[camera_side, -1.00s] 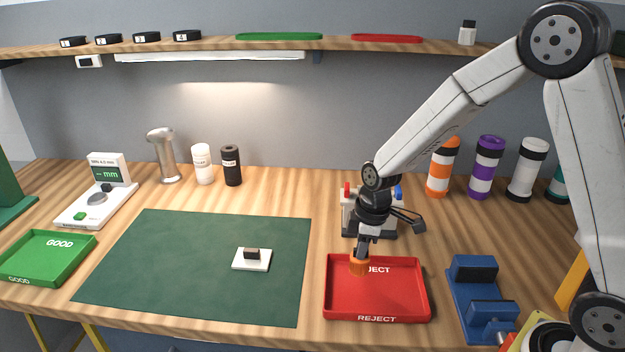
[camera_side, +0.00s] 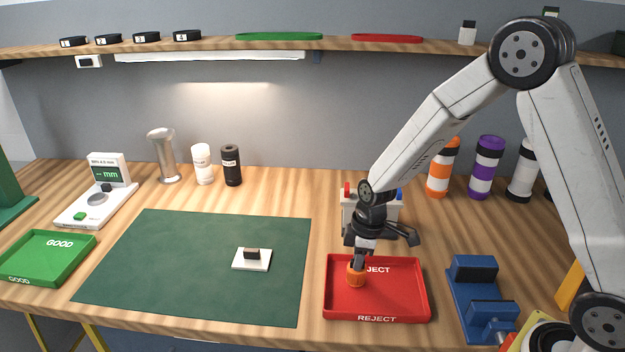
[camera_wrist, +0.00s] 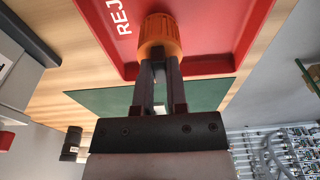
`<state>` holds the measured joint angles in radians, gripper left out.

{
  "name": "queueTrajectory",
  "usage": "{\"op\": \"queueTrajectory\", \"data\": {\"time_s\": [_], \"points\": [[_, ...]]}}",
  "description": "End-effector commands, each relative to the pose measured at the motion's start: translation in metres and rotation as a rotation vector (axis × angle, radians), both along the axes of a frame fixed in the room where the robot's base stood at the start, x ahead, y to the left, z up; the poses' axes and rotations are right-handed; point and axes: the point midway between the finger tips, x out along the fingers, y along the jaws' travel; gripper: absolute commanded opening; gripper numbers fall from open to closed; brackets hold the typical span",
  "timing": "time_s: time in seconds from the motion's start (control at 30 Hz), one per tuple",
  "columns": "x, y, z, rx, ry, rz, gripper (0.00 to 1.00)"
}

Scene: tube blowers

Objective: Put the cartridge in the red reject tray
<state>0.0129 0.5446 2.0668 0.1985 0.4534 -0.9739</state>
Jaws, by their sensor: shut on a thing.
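The orange cartridge (camera_side: 356,275) is held in my gripper (camera_side: 358,262) in the left part of the red reject tray (camera_side: 400,297). I cannot tell whether its underside touches the tray floor. In the wrist view the cartridge (camera_wrist: 159,35) is a ribbed orange cylinder between the fingertips of my gripper (camera_wrist: 158,62), with the red tray (camera_wrist: 215,30) behind it. My gripper points down and is shut on the cartridge.
A green mat (camera_side: 200,265) with a small white block with a black top (camera_side: 252,260) lies left of the tray. A blue vise (camera_side: 480,298) stands to its right. A rack with red and blue ends (camera_side: 348,215) stands behind the tray. A green GOOD tray (camera_side: 48,258) is at far left.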

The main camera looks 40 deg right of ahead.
Motion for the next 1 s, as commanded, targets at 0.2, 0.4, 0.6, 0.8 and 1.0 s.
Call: {"op": "queueTrajectory", "data": {"time_s": [0.2, 0.4, 0.6, 0.8, 1.0], "points": [[0.000, 0.000, -0.003, 0.000, 0.000, 0.000, 0.29], [0.000, 0.000, -0.003, 0.000, 0.000, 0.000, 0.52], [0.000, 0.000, -0.003, 0.000, 0.000, 0.000, 0.52], [0.000, 0.000, 0.003, 0.000, -0.001, 0.000, 0.52], [-0.001, -0.002, 0.017, 0.000, -0.003, 0.001, 0.52]]}}
